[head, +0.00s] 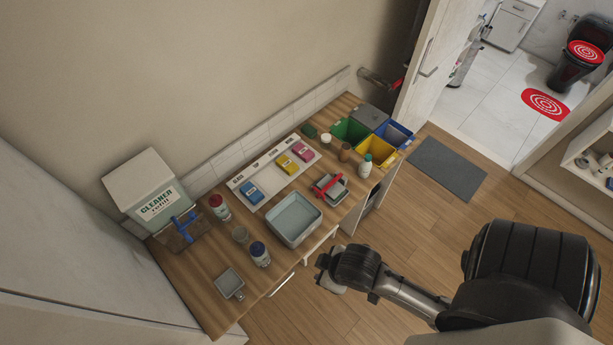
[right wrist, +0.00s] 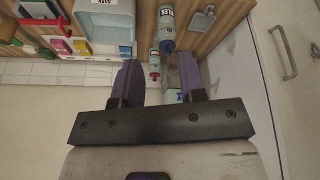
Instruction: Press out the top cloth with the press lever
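The press with its red lever (head: 329,185) stands on the wooden counter, right of the soaking basin (head: 294,219); its red lever also shows at the upper left of the right wrist view (right wrist: 42,20). Blue (head: 252,192), yellow (head: 287,164) and pink (head: 303,151) folded cloths lie in separate slots of a white rack; I cannot tell which is the top cloth, or whether one is in the press. My right gripper (right wrist: 159,75) has its purple fingers apart with nothing held between them. In the head view it is beyond the counter's front edge. My left gripper is not in view.
Floor in front is clear, with a grey mat (head: 446,168).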

